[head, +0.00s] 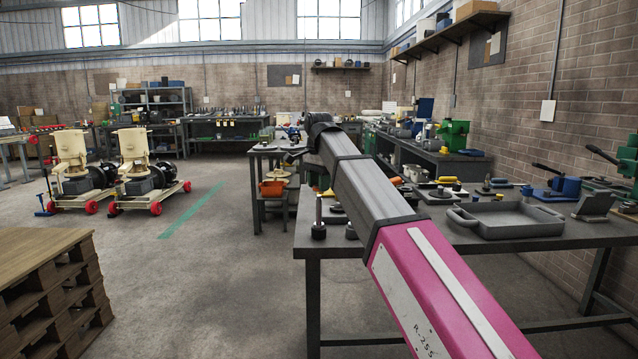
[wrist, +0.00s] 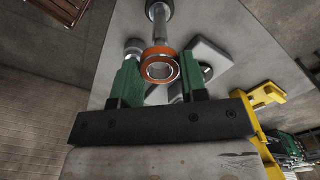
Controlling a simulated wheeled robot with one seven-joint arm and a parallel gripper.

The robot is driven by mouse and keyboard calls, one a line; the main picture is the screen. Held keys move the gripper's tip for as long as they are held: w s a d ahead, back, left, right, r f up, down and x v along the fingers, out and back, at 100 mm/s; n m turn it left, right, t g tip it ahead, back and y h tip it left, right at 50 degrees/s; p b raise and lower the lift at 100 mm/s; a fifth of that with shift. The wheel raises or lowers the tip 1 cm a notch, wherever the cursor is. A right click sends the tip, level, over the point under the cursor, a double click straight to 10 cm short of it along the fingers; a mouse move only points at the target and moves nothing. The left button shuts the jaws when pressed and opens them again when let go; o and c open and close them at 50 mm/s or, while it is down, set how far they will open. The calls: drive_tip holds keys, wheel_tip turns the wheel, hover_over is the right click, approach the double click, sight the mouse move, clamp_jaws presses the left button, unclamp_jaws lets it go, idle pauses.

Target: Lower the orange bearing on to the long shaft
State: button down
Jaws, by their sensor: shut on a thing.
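The orange bearing (wrist: 147,61), an orange ring with a steel inner race, sits between the green fingers of my gripper (wrist: 160,74) in the wrist view. My gripper is shut on it. The long shaft (wrist: 160,28) is a grey metal rod just beyond the bearing, its near end passing behind the bearing's rim. I cannot tell whether its tip is inside the bore. In the head view a thin upright shaft (head: 318,209) on a dark round foot stands at the near left corner of the workbench. My gripper and the bearing cannot be made out there.
The workbench (head: 440,236) carries a grey tray (head: 508,219) and several small parts. A shorter post (wrist: 133,46) and a pale plate (wrist: 211,53) lie close to the fingers. A yellow part (wrist: 262,95) is at right. Open floor (head: 190,270) lies left of the bench.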

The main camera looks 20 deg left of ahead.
sight(319, 197)
drive_tip(key=shift+f, duration=0.35)
idle(0.3)
drive_tip(key=shift+f, duration=0.35)
idle(0.4)
drive_tip(key=shift+f, duration=0.75)
drive_tip(key=shift+f, duration=0.15)
drive_tip(key=shift+f, duration=0.8)
drive_tip(key=shift+f, duration=0.1)
drive_tip(key=shift+f, duration=0.7)
drive_tip(key=shift+f, duration=0.15)
idle(0.4)
